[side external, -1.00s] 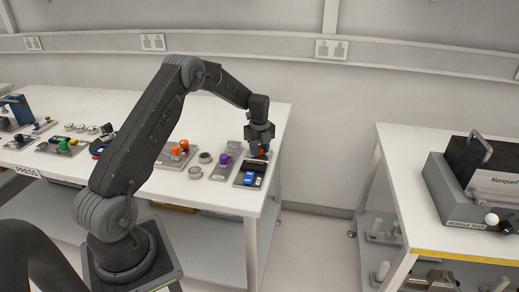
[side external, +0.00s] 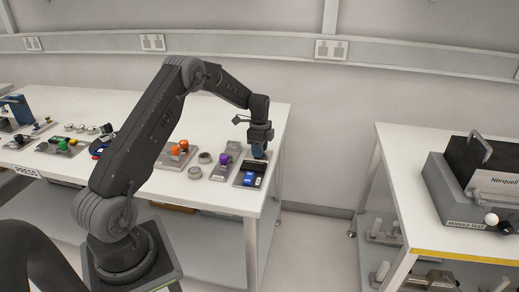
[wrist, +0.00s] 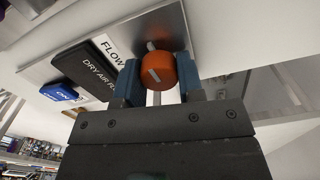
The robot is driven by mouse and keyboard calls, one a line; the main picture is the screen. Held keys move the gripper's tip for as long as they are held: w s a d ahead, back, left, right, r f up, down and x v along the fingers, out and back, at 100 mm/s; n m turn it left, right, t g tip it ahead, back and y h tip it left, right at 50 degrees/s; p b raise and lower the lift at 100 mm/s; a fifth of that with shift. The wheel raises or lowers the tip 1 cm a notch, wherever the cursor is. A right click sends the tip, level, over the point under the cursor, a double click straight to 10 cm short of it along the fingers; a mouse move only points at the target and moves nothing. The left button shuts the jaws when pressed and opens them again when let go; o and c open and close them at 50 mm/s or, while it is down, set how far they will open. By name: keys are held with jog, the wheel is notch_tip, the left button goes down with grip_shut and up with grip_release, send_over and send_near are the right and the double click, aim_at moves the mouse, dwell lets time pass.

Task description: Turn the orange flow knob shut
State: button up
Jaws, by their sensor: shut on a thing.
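The orange flow knob (wrist: 165,70) is round, with a pale pointer line on its face. In the wrist view it sits between the two blue fingers of my gripper (wrist: 158,76), one finger at each side. A grey mounting plate (wrist: 180,30) lies behind it, and a white label reading FLOW (wrist: 109,46) is beside it. In the side view my gripper (side external: 258,151) points down at the panel at the table's right end, and its fingers hide the knob there.
A black "DRY AIR" block (wrist: 88,69) and a blue ON button (wrist: 60,92) share the panel; the button also shows in the side view (side external: 249,180).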

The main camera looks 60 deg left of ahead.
jog(key=n, duration=0.4)
jog(key=shift+n, duration=0.3)
jog(key=n, duration=0.3)
jog(key=shift+w+n, duration=0.1)
jog(key=shift+n, duration=0.3)
jog(key=n, duration=0.4)
jog(key=shift+a, duration=0.15)
jog(key=shift+n, duration=2.2)
jog(key=o, duration=0.9)
notch_tip(320, 180, up, 14)
jog(key=shift+f, duration=0.1)
